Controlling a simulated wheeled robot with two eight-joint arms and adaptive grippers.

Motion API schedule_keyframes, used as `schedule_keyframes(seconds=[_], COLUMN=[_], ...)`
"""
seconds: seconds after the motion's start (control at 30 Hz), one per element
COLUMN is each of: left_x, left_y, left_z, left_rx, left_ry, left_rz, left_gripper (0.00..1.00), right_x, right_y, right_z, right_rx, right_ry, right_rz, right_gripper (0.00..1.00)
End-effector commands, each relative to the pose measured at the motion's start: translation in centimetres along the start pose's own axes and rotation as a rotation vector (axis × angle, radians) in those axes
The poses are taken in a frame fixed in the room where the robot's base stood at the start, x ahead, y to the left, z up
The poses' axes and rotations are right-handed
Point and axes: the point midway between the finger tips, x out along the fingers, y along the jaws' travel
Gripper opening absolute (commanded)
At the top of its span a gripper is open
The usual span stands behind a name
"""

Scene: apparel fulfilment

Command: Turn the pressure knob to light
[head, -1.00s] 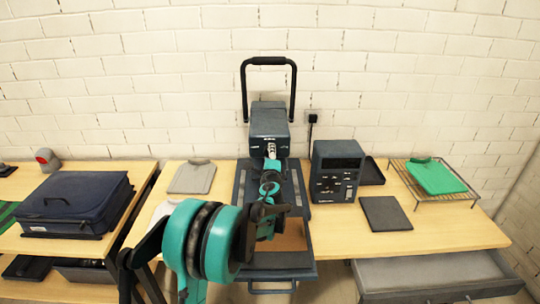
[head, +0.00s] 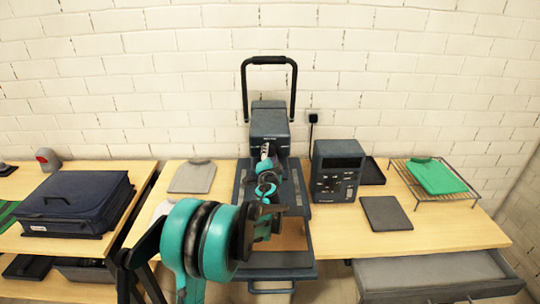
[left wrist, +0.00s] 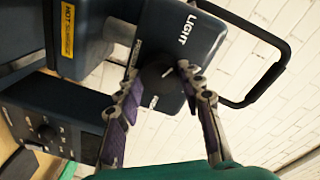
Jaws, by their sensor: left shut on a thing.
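The heat press (head: 268,122) stands upright on the table by the wall, with its black loop handle raised. In the left wrist view, the dark round pressure knob (left wrist: 157,74) sits on the press head's dark face, below the word LIGHT (left wrist: 187,28). My left gripper (left wrist: 159,72) has one finger on either side of the knob and is shut on it. In the head view, the left gripper (head: 265,153) is at the front of the press head, and the knob is hidden there. My right gripper is not in view.
A dark control box (head: 336,170) stands right of the press, with a dark flat pad (head: 386,213) in front. A green shirt lies on a wire rack (head: 446,202) further right. A grey folded shirt (head: 193,176) and a dark blue case (head: 77,203) are left.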

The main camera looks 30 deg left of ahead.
Motion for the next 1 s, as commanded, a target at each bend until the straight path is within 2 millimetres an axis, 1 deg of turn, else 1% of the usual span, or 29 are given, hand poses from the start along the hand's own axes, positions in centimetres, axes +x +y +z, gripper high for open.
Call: schedule_keyframes(seconds=[0.23, 0.67, 0.7, 0.77, 0.8, 1.0], left_x=[0.00, 0.00, 0.00, 0.00, 0.00, 0.00], left_y=[0.00, 0.01, 0.01, 0.01, 0.01, 0.00], left_z=[0.06, 0.06, 0.05, 0.05, 0.05, 0.04], left_rx=[-0.060, -0.071, -0.071, -0.071, -0.071, -0.070], left_ry=[0.003, 0.004, 0.004, 0.004, 0.004, 0.004], left_rz=[-0.001, -0.001, -0.001, -0.001, -0.001, -0.001], left_gripper=[0.09, 0.09, 0.40, 0.56, 0.59, 0.59], right_x=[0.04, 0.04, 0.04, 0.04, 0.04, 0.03], right_y=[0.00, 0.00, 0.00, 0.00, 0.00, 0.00], right_z=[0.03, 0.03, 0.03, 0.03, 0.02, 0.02], right_rx=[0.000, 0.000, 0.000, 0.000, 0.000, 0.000], right_ry=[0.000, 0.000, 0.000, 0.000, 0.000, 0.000], right_rz=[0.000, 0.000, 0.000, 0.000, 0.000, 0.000], right_gripper=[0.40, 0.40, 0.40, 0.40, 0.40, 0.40])
